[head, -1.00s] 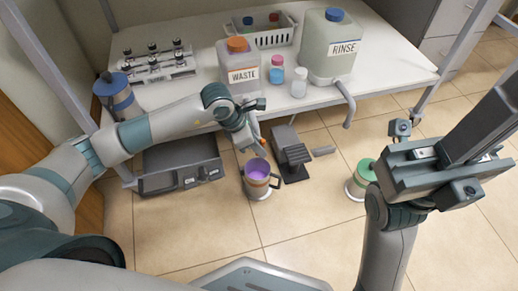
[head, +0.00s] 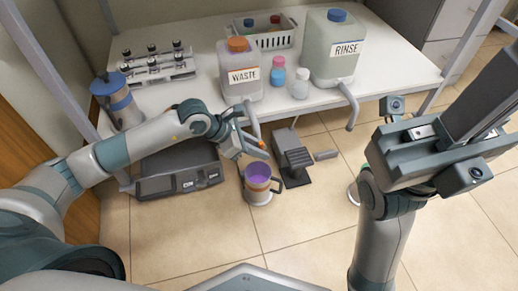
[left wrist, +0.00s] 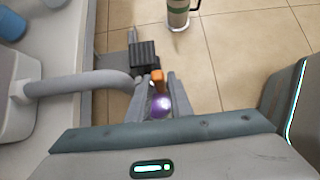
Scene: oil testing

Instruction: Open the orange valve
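The orange valve (head: 262,143) sits at the lower end of the grey spout of the WASTE jug (head: 241,75). My left gripper (head: 246,145) is at the valve, above a mug (head: 260,190) with purple contents on the floor. In the left wrist view the orange valve (left wrist: 157,78) shows between the two finger tips, with a small gap beside it, so the gripper looks open around it. The purple contents (left wrist: 160,104) show below between the fingers. My right gripper (head: 432,150) is at the right, far from the valve; its finger opening cannot be made out.
The RINSE jug (head: 333,50) stands on the white table (head: 395,75), its spout (head: 350,105) hanging over the edge. Small bottles, a white basket (head: 262,39) and a rack stand nearby. A scale (head: 180,172) and a black pedal (head: 294,158) are on the floor. A green-banded mug (left wrist: 178,12) stands apart.

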